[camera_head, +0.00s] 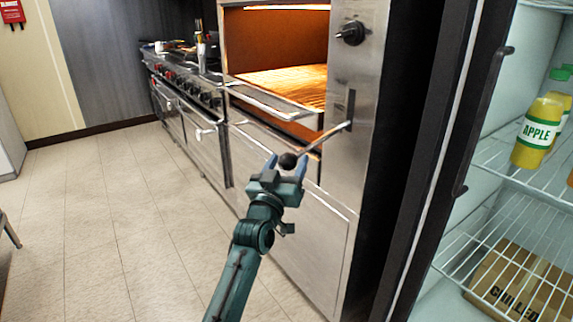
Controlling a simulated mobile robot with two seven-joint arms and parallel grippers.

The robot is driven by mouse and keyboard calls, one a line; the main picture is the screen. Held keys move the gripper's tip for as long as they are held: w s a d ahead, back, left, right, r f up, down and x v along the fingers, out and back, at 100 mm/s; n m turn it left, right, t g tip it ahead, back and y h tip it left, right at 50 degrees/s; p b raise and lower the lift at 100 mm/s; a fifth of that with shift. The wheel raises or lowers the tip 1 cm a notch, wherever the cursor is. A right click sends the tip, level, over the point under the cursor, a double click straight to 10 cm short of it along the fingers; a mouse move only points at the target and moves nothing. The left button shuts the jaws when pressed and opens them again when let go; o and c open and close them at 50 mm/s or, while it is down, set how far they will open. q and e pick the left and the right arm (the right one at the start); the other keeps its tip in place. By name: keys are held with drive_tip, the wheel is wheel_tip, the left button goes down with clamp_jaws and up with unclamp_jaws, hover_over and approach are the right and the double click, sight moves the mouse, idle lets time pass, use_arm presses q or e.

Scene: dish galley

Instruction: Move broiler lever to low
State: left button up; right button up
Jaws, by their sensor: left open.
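The broiler (344,75) is a stainless unit with a glowing orange opening, in the middle of the head view. Its lever (325,137) is a thin metal rod coming out of a vertical slot in the right front panel. The rod slants down and left to a dark ball knob (288,160). My left gripper (287,164) is open, with one fingertip on each side of the knob in the picture. I cannot tell whether the fingers touch it. My right gripper is not in view.
A black dial (350,33) sits above the lever slot. A range (190,90) with red knobs stands farther left. An open fridge with wire shelves (490,150) and an apple juice bottle (537,133) is close on the right.

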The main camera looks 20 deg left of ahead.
use_arm(q)
drive_tip(key=shift+s, duration=0.1)
drive_tip(key=shift+s, duration=0.25)
drive_tip(key=p+v, duration=0.4)
drive_tip(key=v, duration=0.8)
drive_tip(key=shift+s, duration=0.25)
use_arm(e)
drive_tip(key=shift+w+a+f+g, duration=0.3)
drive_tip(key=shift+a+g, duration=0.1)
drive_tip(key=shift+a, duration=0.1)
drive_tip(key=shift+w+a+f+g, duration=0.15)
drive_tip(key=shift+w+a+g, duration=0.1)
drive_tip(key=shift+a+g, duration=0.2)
use_arm(q)
drive_tip(key=shift+f, duration=0.15)
